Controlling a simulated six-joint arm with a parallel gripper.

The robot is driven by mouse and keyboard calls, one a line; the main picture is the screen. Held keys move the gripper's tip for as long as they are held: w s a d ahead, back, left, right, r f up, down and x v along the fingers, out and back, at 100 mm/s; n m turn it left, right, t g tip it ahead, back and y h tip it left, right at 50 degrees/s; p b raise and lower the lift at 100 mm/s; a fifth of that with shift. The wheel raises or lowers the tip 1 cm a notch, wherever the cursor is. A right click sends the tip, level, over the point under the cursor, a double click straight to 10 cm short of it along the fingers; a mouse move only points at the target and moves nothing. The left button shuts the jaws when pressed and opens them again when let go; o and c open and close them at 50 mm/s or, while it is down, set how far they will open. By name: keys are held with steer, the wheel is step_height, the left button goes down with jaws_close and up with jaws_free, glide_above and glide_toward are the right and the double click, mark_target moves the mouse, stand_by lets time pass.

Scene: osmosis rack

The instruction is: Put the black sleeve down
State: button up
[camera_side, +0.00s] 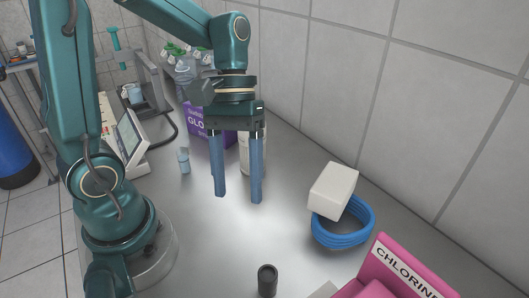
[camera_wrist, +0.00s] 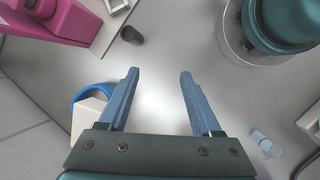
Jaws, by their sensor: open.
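The black sleeve (camera_side: 267,281) is a small dark cylinder standing upright on the grey metal bench, near the bottom middle of the side view. It also shows at the top left of the wrist view (camera_wrist: 131,36), beside the pink box. My gripper (camera_side: 238,198) hangs over the bench, behind and to the left of the sleeve in the side view, with its blue fingers pointing down. Its fingers are apart with nothing between them, as the wrist view also shows (camera_wrist: 158,72). The gripper and the sleeve are well apart.
A white block (camera_side: 333,188) rests on a coil of blue tubing (camera_side: 343,236) at the right. A pink chlorine box (camera_side: 400,272) stands at the lower right. A small clear vial (camera_side: 184,161) and purple glove box (camera_side: 215,150) are behind. The bench middle is clear.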

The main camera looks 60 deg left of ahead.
steer(key=a+r+m+t+y, duration=0.1)
steer(key=m+t, duration=0.1)
steer(key=s+a+r+m+t+y, duration=0.1)
steer(key=r+m+t, duration=0.1)
steer(key=t, duration=0.1)
steer(key=a+r+m+t+y, duration=0.1)
steer(key=m+t+y, duration=0.1)
steer(key=t, duration=0.1)
steer(key=shift+s+a+r, duration=0.1)
steer(key=shift+s+r, duration=0.05)
steer(key=shift+s, duration=0.25)
stand_by(0.8)
